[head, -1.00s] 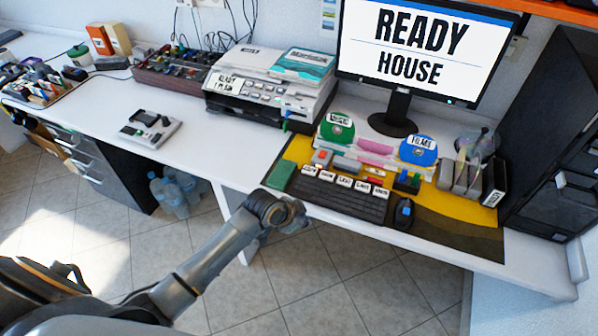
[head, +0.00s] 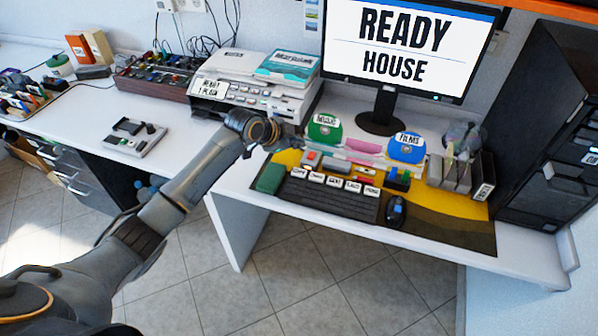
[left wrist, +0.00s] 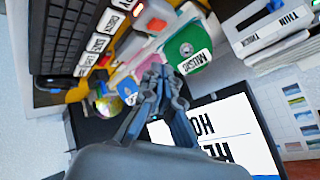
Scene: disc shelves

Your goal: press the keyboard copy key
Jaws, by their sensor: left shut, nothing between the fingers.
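The dark keyboard (head: 328,199) lies on the yellow and dark desk mat. A row of white labelled keys runs along its back edge; the leftmost one, the copy key (head: 299,171), appears to read COPY, though the print is small. In the left wrist view the keyboard (left wrist: 62,40) is at upper left, with its white keys on its right side. My left gripper (head: 292,141) is raised behind and left of the keyboard, near the green disc, apart from the keys. In the left wrist view its fingers (left wrist: 160,78) are together and empty. My right gripper is not in view.
A monitor (head: 400,45) stands behind the mat. A green disc (head: 323,129) and a blue disc (head: 407,148) stand behind the keyboard. A printer (head: 250,92) is to the left, a mouse (head: 396,211) to the right. A green block (head: 270,178) sits beside the keyboard's left end.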

